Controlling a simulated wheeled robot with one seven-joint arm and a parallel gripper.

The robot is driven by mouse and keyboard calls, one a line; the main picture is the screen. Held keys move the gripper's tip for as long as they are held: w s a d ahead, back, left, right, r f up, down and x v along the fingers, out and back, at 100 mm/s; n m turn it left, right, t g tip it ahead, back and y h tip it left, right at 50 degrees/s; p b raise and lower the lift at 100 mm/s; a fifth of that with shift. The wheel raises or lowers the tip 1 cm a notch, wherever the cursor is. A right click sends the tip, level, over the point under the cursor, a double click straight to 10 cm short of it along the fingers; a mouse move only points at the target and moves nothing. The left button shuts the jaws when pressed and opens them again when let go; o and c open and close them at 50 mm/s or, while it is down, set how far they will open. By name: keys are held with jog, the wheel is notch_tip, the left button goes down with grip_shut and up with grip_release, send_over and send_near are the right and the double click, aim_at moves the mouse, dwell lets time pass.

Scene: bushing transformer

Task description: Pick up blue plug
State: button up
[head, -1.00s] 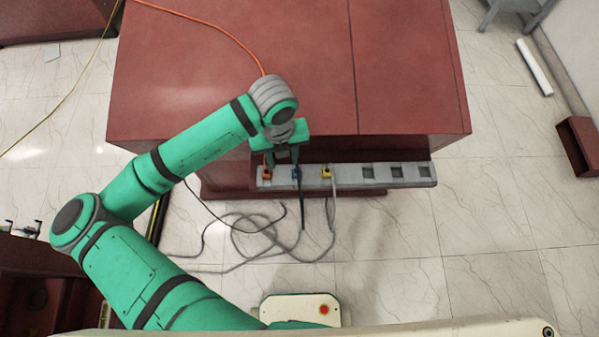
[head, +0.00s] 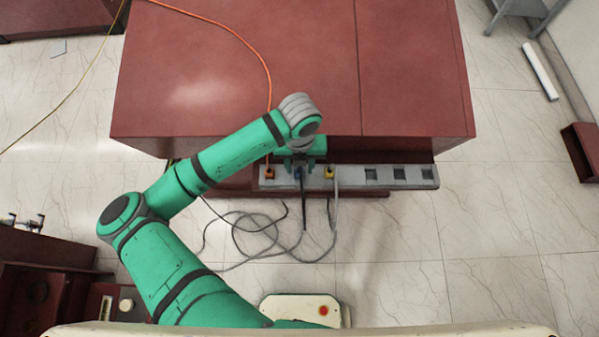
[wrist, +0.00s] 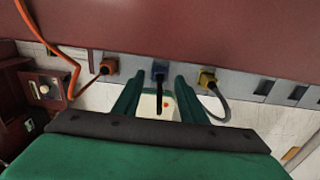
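The blue plug (wrist: 159,72) sits in a grey socket strip (wrist: 240,83) in the wrist view, with a black cable hanging from it. In the head view the blue plug (head: 299,173) is mostly hidden by my gripper. My gripper (wrist: 155,82) is open, with its two green fingers on either side of the blue plug's line. The fingertips reach close to the strip; I cannot tell whether they touch the plug. An orange plug (wrist: 108,67) is left of the plug and a yellow plug (wrist: 207,78) is right of it.
The strip runs along the front of a large red cabinet (head: 410,80). Empty sockets (head: 400,174) lie to the right of the yellow plug. Loose grey cables (head: 250,235) lie on the tiled floor below. An orange cable (head: 250,50) crosses the cabinet top.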

aim_at(299, 174)
jog(key=shift+f, duration=1.3)
grip_shut()
